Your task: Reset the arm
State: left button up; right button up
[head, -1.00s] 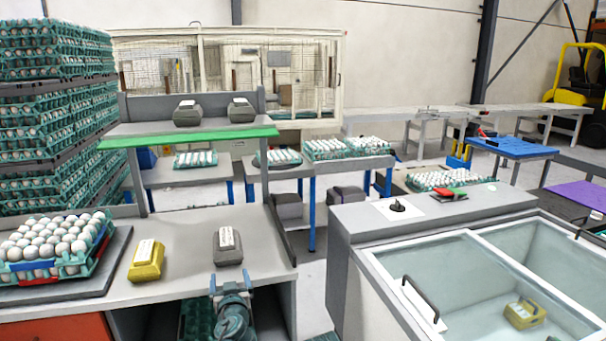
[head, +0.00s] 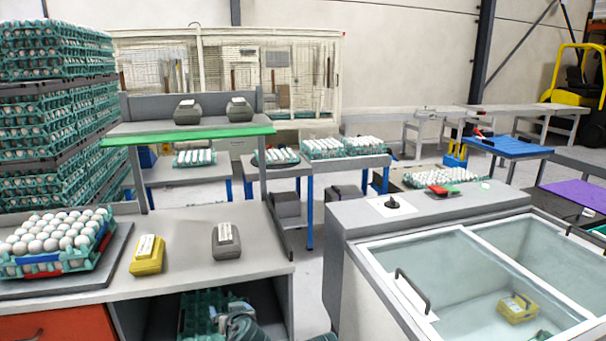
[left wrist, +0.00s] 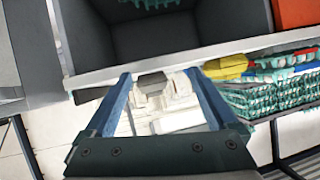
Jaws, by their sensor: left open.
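My left gripper (head: 228,303) is low at the front of the grey table, in front of the dark opening under the tabletop. The table edge is above it in the head view, and my arm partly hides it. In the left wrist view the left gripper (left wrist: 165,80) has its two blue fingers spread wide. Pale shapes show between and beyond the fingers, too unclear to name. Nothing is held. A grey egg box (head: 226,252) and a yellow egg box (head: 147,267) stand apart on the tabletop, clear of the gripper. My right gripper is not visible.
A tray of white eggs (head: 52,260) sits at the table's left, by tall egg stacks (head: 50,130). A glass-topped chest (head: 345,228) stands at the right. In the left wrist view, egg trays (left wrist: 275,100) lie right of the gripper.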

pick_arm(q)
jog(key=s+d+f+m+g+h, duration=0.1)
jog(key=s+d+f+m+g, duration=0.1)
jog(key=s+d+f+g, duration=0.4)
jog(key=s+d+f+m+g+h, duration=0.2)
jog(key=s+d+m, duration=0.1)
jog(key=s, duration=0.5)
jog(key=s+d+f+m+g+h, duration=0.1)
jog(key=s+d+f+m+g, duration=0.1)
jog(key=s+d+f+g, duration=0.4)
notch_tip(320, 180, up, 14)
jog(key=a+t+p, duration=0.1)
jog(key=t+p, duration=0.1)
jog(key=p, duration=1)
jog(key=shift+s+a, duration=0.4)
jog(key=shift+s, duration=0.05)
